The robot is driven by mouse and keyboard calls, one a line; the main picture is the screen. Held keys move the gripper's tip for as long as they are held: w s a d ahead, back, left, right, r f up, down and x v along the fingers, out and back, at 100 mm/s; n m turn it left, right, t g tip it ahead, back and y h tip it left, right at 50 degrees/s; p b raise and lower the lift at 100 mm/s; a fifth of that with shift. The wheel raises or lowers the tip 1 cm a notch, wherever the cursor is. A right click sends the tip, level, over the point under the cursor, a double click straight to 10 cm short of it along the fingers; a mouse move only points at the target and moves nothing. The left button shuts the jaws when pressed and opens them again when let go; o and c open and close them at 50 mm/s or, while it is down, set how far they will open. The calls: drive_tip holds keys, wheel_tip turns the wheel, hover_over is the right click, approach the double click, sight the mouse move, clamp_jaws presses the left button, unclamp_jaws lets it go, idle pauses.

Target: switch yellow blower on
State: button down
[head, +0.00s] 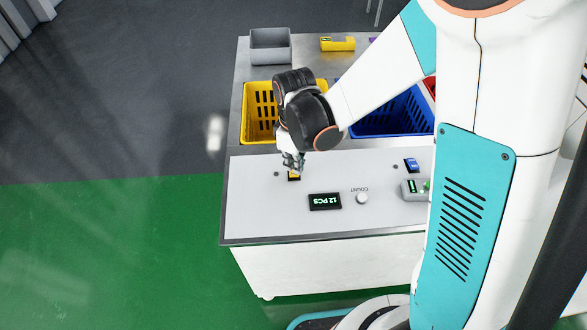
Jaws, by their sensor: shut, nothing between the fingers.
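A small yellow switch (294,177) sits in a dark frame on the light panel (262,212). A small dark round dot (276,173) is just left of it. My gripper (293,168) is shut and empty, pointing down right at the switch's far edge. It covers part of the switch, so I cannot tell whether they touch or which way the switch is set. A yellow object (338,44) lies at the back of the table and may be the yellow blower.
A yellow basket (259,104), a blue basket (400,122) and a grey bin (270,47) stand behind the panel. A blue switch (411,165), a display reading "12 PCS" (325,201), a COUNT knob (362,198) and a grey box with a green button (414,190) are on the panel.

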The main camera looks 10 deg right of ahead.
sight(294, 174)
drive_tip(key=shift+f+b, duration=1.05)
drive_tip(key=shift+f, duration=0.1)
idle(0.6)
drive_tip(key=shift+r+p, duration=2.4)
drive_tip(key=shift+r, duration=1.15)
